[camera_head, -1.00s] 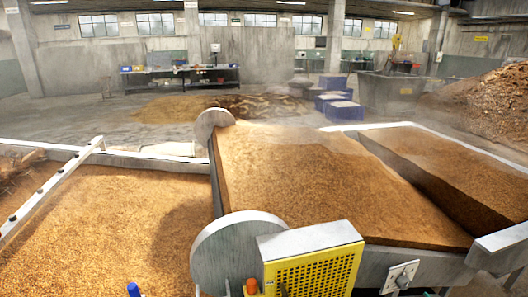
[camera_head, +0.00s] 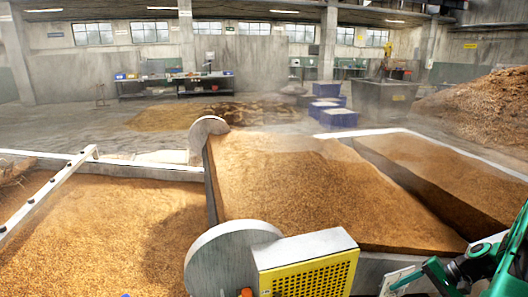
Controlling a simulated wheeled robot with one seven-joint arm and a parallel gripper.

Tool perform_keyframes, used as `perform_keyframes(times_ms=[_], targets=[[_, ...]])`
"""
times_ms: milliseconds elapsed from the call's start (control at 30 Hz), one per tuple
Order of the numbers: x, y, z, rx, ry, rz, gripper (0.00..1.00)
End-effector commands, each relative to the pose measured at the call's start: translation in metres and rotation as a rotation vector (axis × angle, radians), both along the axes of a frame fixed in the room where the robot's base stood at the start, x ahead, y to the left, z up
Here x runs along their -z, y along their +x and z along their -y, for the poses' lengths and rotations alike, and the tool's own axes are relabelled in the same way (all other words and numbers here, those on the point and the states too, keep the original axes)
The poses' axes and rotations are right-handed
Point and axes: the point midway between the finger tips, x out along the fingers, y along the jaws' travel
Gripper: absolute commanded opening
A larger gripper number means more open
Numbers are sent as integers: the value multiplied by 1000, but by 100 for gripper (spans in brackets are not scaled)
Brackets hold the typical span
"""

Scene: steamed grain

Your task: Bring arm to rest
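My arm, green and black, reaches into the lower right corner of the head view. Its dark end, where my gripper (camera_head: 428,274) seems to be, lies in front of the metal side of the grain bed, over a pale switch plate (camera_head: 393,280). The fingers cannot be made out clearly, and I cannot tell whether they are open or shut. No held object can be seen. The rest of the arm is cut off by the right and bottom edges.
Steaming grain beds (camera_head: 310,190) fill the foreground, split by metal walls. A yellow perforated guard (camera_head: 308,277) and a grey disc (camera_head: 230,258) stand at the front. Blue crates (camera_head: 338,118), a dark vat (camera_head: 385,100) and a workbench (camera_head: 175,86) are farther back on open floor.

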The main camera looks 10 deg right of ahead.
Motion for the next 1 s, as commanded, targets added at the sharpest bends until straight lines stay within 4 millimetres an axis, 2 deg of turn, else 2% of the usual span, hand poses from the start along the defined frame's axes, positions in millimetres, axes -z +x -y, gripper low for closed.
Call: perform_keyframes(times_ms=[33, 567, 800, 1000], targets=[[-13, 0, -4, -36, -37, -17, 59], [-135, -34, -52, -299, -361, -175, 59], [-187, -61, -79, -368, -485, -202, 59], [-223, -89, -102, -407, -570, -204, 59]])
